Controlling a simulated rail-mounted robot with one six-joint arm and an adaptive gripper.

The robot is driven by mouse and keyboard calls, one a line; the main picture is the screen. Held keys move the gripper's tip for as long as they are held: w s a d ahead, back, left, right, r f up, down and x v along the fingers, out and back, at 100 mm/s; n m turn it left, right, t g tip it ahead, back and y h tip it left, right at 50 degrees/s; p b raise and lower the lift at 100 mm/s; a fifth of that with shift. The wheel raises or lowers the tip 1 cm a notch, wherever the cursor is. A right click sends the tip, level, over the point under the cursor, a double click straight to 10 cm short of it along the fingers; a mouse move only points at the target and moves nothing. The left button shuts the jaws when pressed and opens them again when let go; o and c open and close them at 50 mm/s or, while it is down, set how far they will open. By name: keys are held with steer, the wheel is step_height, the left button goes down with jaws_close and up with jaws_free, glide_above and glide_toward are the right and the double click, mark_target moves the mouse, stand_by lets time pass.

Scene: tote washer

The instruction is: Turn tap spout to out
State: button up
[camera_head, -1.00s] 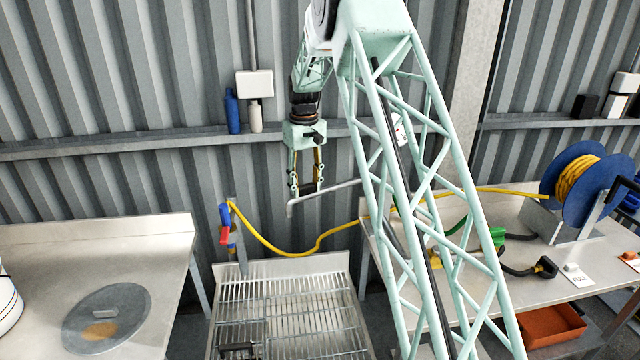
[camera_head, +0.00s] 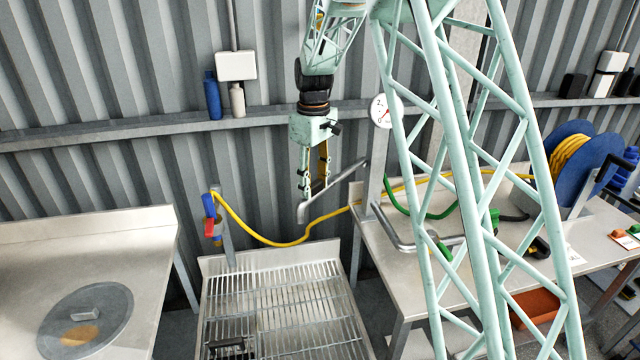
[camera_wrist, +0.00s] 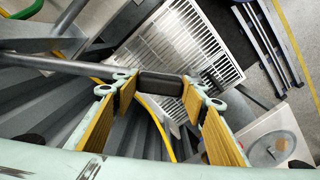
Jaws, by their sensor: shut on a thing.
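The tap spout (camera_head: 334,187) is a grey metal tube with a down-turned end, held out above the gap between the slatted tray and the right bench. In the head view my gripper (camera_head: 318,188) hangs from above with its fingers at the tube, near the down-turned end. In the wrist view my gripper (camera_wrist: 161,88) has its yellow pads either side of a dark sleeve, and is shut on it. The spout (camera_wrist: 62,66) runs to the left from there. My arm's lattice hides part of the area to the right of the spout.
A slatted metal tray (camera_head: 283,306) stands below. A yellow hose (camera_head: 272,240) sags behind it from a valve with blue and red handles (camera_head: 211,222). A curved metal pipe (camera_head: 398,236) and a blue hose reel (camera_head: 577,177) are at the right bench. A left bench (camera_head: 85,236) holds a round lid.

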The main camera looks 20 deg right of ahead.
steer(key=shift+s+d, duration=0.1)
steer(key=shift+s, duration=0.1)
steer(key=o, duration=1.1)
steer(key=shift+d, duration=0.1)
steer(key=shift+w+r, duration=0.1)
steer(key=shift+r, duration=5.9)
